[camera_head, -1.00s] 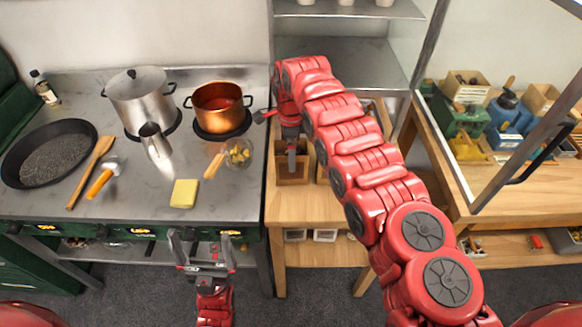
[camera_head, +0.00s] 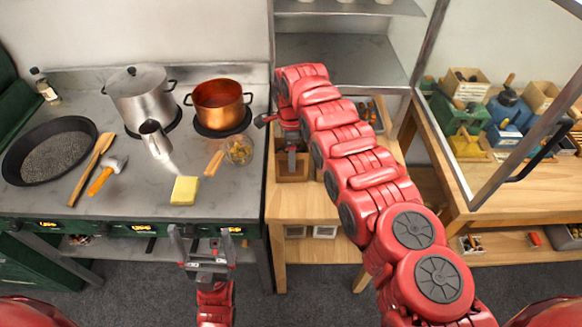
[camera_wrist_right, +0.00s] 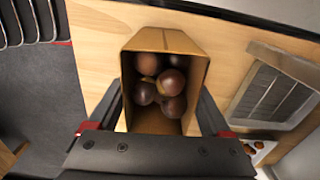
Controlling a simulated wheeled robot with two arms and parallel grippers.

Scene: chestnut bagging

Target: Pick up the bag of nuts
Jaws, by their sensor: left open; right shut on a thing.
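The bag of nuts is an open-topped brown paper bag (camera_wrist_right: 150,122) with several dark chestnuts (camera_wrist_right: 165,80) inside, seen from above in the right wrist view. My right gripper (camera_wrist_right: 160,100) has a finger on either side of the bag and is shut on it. In the head view the bag (camera_head: 293,172) is at the wooden counter, partly covered by my right gripper (camera_head: 291,155). I cannot tell whether its base touches the wood. My left gripper (camera_head: 202,240) is open and empty in front of the stove's front edge.
The stove (camera_head: 130,200) on the left carries a steel pot (camera_head: 140,103), a copper pot (camera_head: 218,103), a black pan (camera_head: 48,150) and a yellow block (camera_head: 184,190). A wooden workbench (camera_head: 520,185) with boxes stands at the right. Shelves (camera_head: 340,60) rise behind the counter (camera_head: 300,205).

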